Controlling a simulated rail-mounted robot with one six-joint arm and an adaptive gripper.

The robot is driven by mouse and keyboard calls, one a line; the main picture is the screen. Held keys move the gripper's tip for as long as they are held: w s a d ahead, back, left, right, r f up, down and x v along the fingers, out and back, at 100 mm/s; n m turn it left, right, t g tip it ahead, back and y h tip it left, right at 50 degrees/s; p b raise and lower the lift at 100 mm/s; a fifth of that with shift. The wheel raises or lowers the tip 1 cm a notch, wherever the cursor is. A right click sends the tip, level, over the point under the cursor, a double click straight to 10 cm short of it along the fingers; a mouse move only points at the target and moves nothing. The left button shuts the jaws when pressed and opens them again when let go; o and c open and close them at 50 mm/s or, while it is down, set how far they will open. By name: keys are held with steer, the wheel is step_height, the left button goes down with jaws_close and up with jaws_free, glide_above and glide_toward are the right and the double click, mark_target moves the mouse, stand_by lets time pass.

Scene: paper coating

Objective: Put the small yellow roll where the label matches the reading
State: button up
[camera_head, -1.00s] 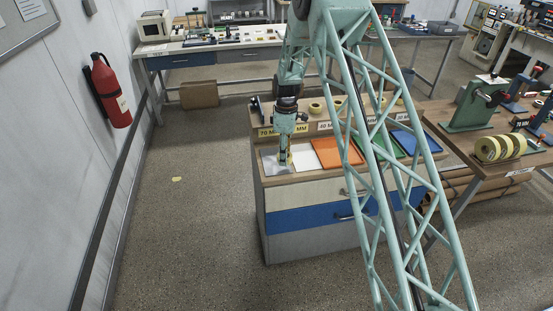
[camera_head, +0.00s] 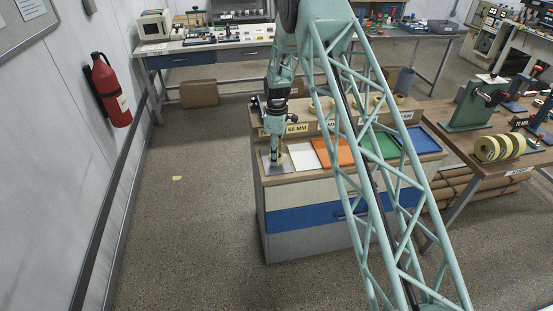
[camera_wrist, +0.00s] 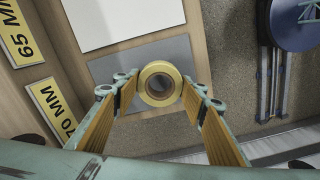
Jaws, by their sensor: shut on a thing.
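The small yellow roll (camera_wrist: 149,72) shows end-on in the wrist view, with a dark hollow core. My gripper (camera_wrist: 159,90) is shut on it, one finger on each side. The roll is over the grey square (camera_wrist: 110,68); I cannot tell whether it touches it. In the head view my gripper (camera_head: 277,158) points down over the grey square (camera_head: 265,159) at the left end of the cabinet top. Labels 70 MM (camera_wrist: 55,110) and 65 MM (camera_wrist: 22,36) stand along the cabinet's raised shelf. No reading is legible.
Right of the grey square lie white (camera_head: 303,156), orange (camera_head: 344,151), green (camera_head: 380,145) and blue (camera_head: 419,142) squares. Several rolls stand on the shelf behind. My arm hides part of the cabinet. A side table (camera_head: 505,165) holds a larger striped roll (camera_head: 499,147).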

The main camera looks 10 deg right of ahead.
steer(key=shift+f, duration=1.05)
steer(key=shift+f, duration=0.15)
steer(key=o, duration=0.9)
step_height(320, 180, up, 12)
steer(key=shift+r+b, duration=0.2)
steer(key=shift+b, duration=0.25)
steer(key=shift+r, duration=0.1)
stand_by(0.4)
